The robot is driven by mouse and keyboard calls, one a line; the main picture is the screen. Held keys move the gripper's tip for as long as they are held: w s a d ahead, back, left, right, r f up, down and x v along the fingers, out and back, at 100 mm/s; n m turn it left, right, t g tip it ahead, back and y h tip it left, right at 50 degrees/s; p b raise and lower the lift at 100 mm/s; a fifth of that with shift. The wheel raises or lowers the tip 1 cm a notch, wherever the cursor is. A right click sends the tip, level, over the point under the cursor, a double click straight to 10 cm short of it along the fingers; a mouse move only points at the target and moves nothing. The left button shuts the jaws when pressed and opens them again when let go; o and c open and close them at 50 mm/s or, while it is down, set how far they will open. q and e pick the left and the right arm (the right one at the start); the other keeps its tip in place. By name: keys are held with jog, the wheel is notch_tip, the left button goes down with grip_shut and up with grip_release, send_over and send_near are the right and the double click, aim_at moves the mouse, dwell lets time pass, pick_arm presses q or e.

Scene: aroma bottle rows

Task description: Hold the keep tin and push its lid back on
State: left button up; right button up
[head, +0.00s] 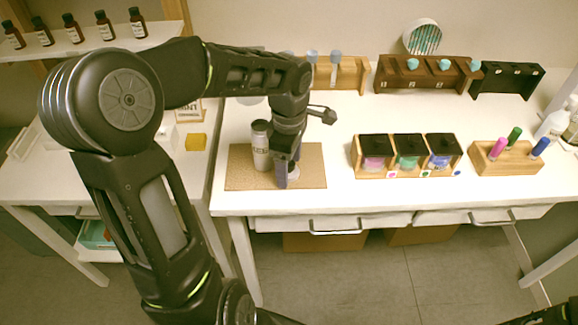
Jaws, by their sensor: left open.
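The keep tin (261,150) is a grey metal cylinder with lettering on its side. It stands upright on the cork mat (238,180); its top looks dark, and I cannot tell if that is an open mouth. My left gripper (288,174) is open and points down just right of the tin, low over the mat.
Right of the mat stand a wooden holder with coloured jars (407,158) and a wooden block with coloured pens (505,160). Racks (425,78) line the back. A yellow block (196,142) lies left. White tabletop (335,120) is clear between mat and jars.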

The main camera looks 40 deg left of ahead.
pick_arm(q)
jog(key=shift+c, duration=0.2)
jog(key=c, duration=1.4)
